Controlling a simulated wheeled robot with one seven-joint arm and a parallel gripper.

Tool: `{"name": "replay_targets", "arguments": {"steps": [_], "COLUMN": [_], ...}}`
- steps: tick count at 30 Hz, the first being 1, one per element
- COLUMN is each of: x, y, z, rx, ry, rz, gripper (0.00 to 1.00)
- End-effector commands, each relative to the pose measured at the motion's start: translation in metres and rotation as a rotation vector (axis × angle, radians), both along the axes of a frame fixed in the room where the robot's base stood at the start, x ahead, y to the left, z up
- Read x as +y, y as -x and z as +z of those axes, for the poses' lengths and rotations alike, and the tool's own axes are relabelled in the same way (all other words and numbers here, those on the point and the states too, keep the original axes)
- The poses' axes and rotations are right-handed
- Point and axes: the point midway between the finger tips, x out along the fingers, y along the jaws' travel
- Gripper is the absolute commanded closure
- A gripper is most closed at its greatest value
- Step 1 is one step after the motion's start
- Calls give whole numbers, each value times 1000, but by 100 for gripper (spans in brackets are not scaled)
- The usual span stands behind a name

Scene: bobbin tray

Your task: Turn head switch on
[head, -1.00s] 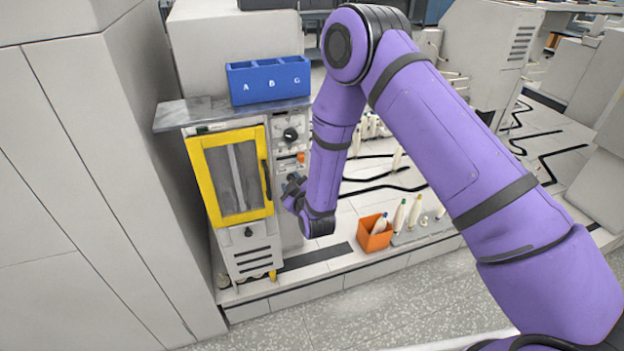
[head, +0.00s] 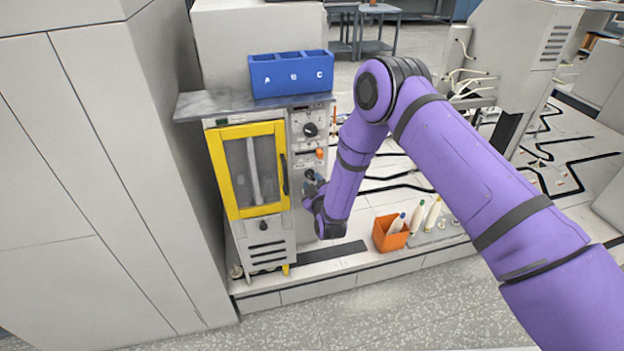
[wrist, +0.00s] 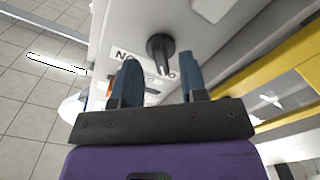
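A black rotary switch (wrist: 161,50) on the pale panel shows in the wrist view, its handle pointing down toward my fingers. My gripper (wrist: 159,66) is open, with one dark blue finger on each side of the handle's line. I cannot tell whether the fingers touch the handle. In the head view my gripper (head: 314,187) is at the lower part of the control panel (head: 299,150), right of the yellow-framed door, and a dark switch (head: 309,175) shows partly beside it. A label with partly covered lettering lies behind the fingers in the wrist view.
Above on the panel are a black dial (head: 310,130) and an orange switch (head: 319,153). The yellow door frame (head: 218,185) stands close to the left. A blue bin (head: 291,83) sits on top; an orange box (head: 384,241) with bobbins stands to the lower right.

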Motion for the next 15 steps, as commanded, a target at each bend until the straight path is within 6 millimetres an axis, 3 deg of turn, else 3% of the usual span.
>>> {"name": "replay_targets", "arguments": {"steps": [6,15], "x": [6,7], "y": [-20,-24], "z": [0,0], "rx": [1,1], "ry": [0,0], "rz": [1,2], "gripper": [61,61]}}
